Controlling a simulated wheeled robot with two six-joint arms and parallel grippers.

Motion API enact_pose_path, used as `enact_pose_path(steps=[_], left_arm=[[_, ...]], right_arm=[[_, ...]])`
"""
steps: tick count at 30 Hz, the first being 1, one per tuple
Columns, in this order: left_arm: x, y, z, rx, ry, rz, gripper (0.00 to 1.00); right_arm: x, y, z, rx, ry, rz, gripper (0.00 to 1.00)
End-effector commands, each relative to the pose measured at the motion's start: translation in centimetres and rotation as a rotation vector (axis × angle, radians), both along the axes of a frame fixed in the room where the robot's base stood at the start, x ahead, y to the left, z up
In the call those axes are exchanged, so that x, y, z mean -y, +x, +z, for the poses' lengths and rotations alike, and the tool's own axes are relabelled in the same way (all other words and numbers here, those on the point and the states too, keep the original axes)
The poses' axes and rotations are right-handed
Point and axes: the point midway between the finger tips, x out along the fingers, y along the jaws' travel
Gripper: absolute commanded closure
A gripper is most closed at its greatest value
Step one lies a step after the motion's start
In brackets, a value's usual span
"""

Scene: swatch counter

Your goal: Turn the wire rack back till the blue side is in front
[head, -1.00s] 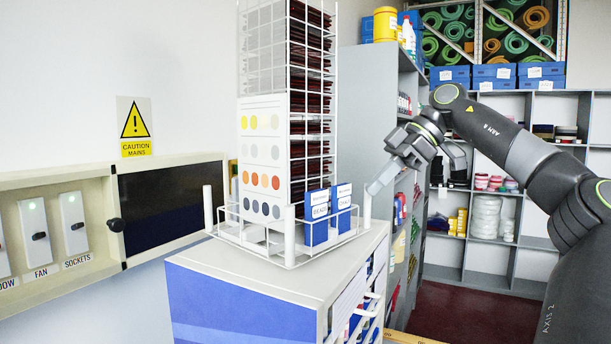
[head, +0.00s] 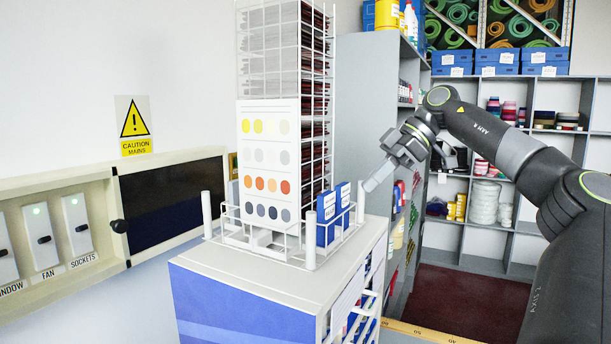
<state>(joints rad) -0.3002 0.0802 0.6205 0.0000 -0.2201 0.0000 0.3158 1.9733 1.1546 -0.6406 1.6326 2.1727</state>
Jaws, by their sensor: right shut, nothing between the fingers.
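The white wire rack (head: 318,90) stands upright on the counter. Its left face carries a white card (head: 267,166) with rows of coloured dots, yellow to dark grey, and faces me. Its narrower right face shows dark red swatches (head: 312,130). No blue face of the rack shows; its far faces are hidden. The base has white corner posts, one at the near corner (head: 311,241) and one at the right (head: 361,202). My right gripper (head: 369,185) is shut and empty, its tips at the right post; I cannot tell whether they touch. My left gripper is not in view.
Two blue boxes (head: 326,218) sit in the base tray beside the swatch face. The counter top (head: 240,266) is bare in front. A wall panel with switches (head: 77,225) is at left. Grey shelves (head: 366,100) stand close behind at right.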

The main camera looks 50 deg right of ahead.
Motion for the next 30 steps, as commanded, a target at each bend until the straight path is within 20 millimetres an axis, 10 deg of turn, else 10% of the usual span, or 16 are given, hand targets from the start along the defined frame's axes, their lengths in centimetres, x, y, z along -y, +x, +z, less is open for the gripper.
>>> enact_pose_path(steps=[30], left_arm=[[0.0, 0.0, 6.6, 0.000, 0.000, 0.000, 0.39]], right_arm=[[0.0, 0.0, 6.9, 0.000, 0.000, 0.000, 1.00]])
